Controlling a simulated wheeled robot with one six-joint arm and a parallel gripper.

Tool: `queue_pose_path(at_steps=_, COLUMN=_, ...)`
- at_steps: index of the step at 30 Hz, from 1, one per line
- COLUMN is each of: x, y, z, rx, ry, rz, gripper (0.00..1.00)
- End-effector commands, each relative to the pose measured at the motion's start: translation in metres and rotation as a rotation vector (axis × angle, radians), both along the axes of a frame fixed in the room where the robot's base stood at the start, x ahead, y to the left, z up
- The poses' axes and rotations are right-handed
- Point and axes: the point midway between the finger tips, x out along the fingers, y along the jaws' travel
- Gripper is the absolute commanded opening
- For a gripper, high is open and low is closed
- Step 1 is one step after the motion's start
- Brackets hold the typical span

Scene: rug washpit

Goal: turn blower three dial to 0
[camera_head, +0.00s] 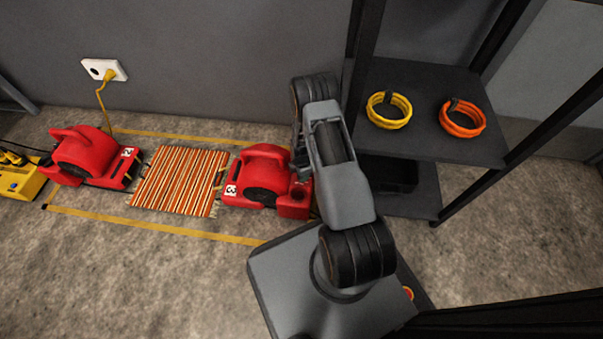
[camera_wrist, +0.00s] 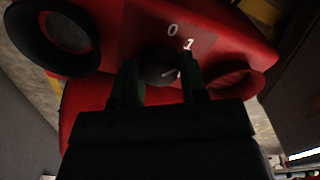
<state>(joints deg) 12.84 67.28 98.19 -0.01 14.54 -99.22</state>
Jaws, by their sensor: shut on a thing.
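Blower three (camera_head: 262,170) is a red blower with a white "3" label, at the right end of the striped rug in the head view. In the wrist view its red housing (camera_wrist: 225,55) carries a dark panel with white "0" and "1" marks. The dark round dial (camera_wrist: 160,72) sits just below these marks. My gripper (camera_wrist: 161,88) is shut on the dial, with one finger on each side of it. A small white mark shows on the dial's right side; which number it points to is hard to tell. In the head view my arm hides the dial.
A second red blower (camera_head: 85,157), labelled 2, stands left of the striped rug (camera_head: 180,180). A dark shelf (camera_head: 430,140) with a yellow coil (camera_head: 389,110) and an orange coil (camera_head: 462,119) stands close on the right. Floor in front is open.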

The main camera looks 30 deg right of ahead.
Motion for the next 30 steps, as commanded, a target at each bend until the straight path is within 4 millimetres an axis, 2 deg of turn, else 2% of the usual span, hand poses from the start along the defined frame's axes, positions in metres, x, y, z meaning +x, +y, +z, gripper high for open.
queue_pose_path(at_steps=15, x=0.0001, y=-0.0001, z=0.0002, rx=0.0, ry=0.0, rz=0.445, gripper=0.16)
queue_pose_path(at_steps=30, x=0.0001, y=-0.0001, z=0.0002, rx=0.0, ry=0.0, rz=0.647, gripper=0.16)
